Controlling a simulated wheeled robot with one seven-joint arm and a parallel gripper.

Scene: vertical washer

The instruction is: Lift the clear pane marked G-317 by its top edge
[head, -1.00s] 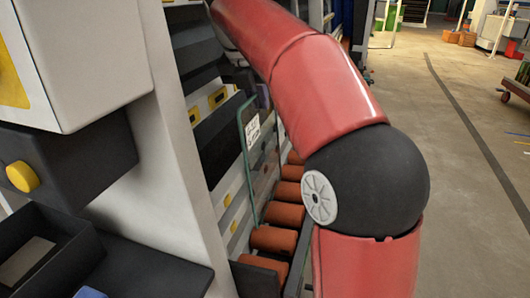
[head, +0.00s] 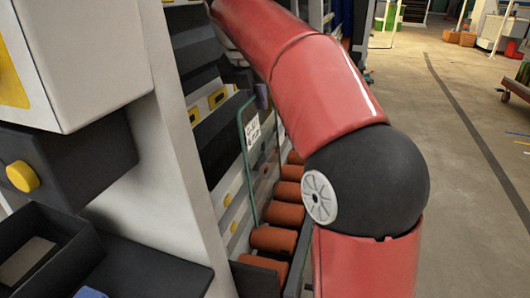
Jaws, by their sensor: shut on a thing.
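The clear pane (head: 251,160) with a green-tinted edge stands upright, slightly tilted, above the orange rollers of the washer. It carries a white label (head: 252,131) with dark marks too small to read surely. My red arm comes down from the top and covers the pane's right side. My gripper (head: 246,86) shows only as a small dark part by the pane's top edge, mostly hidden behind my arm. It is shut on the pane there; the fingertips themselves are not clear.
Orange rollers (head: 274,239) run in a row below the pane. A pale machine post (head: 180,150) and a dark box with a yellow knob (head: 22,176) stand close on the left. Open floor (head: 465,200) lies to the right, with a cart (head: 517,88) at the far edge.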

